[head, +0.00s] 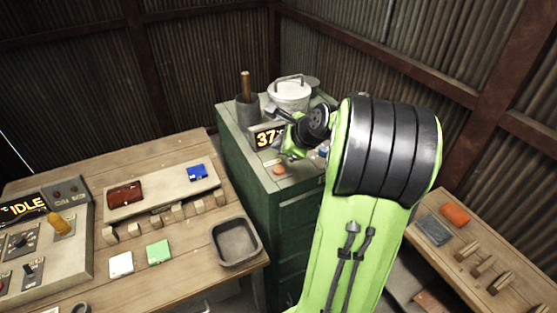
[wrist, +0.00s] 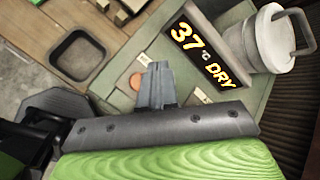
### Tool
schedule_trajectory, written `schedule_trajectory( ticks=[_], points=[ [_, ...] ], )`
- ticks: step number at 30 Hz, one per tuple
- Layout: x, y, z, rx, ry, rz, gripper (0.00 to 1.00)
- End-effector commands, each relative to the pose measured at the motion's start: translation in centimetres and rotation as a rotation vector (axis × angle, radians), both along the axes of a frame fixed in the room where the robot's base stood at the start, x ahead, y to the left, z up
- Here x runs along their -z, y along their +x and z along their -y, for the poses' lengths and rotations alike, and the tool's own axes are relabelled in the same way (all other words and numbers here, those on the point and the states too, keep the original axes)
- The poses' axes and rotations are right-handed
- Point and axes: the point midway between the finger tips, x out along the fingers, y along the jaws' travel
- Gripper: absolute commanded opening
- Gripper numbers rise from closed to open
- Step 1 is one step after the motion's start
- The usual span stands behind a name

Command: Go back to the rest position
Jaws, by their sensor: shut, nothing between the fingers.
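My gripper (wrist: 158,82) is shut and empty in the wrist view, over the top of the green cabinet (head: 236,150). In the head view my green and black arm reaches out to the cabinet and hides part of its top, and the fingertips cannot be made out there. A display reading 37 °C DRY (wrist: 195,45) stands on the cabinet close to the fingers; it also shows in the head view (head: 266,138). An orange-brown round button (head: 279,170) lies in front of the display, and it shows beside my fingers in the wrist view (wrist: 136,81).
A white lidded pot (head: 290,95) and a dark cup with a wooden handle (head: 247,105) stand behind the display. The left bench holds a dark tray (head: 236,242), coloured blocks and an IDLE control panel (head: 45,250). A right bench (head: 465,250) carries wooden pegs.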

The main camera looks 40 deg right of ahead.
Motion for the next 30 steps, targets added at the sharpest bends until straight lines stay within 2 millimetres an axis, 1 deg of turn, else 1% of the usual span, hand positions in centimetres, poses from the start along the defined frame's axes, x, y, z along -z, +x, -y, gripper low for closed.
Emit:
schedule_trajectory(
  ticks=[13,14,15,17,19,20,21,22,23,24,26,27,30],
  points=[
    [0.3,0.0,-0.1,-0.001,-0.001,-0.002,0.0],
    [0.2,0.0,-0.3,-0.013,-0.01,-0.004,0.0],
    [0.0,0.1,-1.1,-0.046,-0.038,-0.016,0.0],
    [-0.4,0.2,-3.5,-0.151,-0.123,-0.05,0.0],
    [-1.2,-0.2,-7.9,-0.354,-0.288,-0.111,0.0],
    [-1.6,-0.8,-9.9,-0.458,-0.372,-0.139,0.0],
    [-2.0,-1.8,-12.7,-0.603,-0.486,-0.174,0.0],
    [-2.2,-2.7,-14.6,-0.713,-0.572,-0.197,0.0],
    [-2.5,-3.9,-16.4,-0.825,-0.656,-0.218,0.0],
    [-2.7,-5.6,-18.6,-0.977,-0.77,-0.241,0.0],
    [-2.8,-8.6,-21.5,-1.21,-0.939,-0.26,0.0],
    [-2.8,-10.7,-23.0,-1.36,-1.046,-0.265,0.0],
    [-2.2,-15.4,-25.1,-1.677,-1.259,-0.251,0.0]
  ],
)
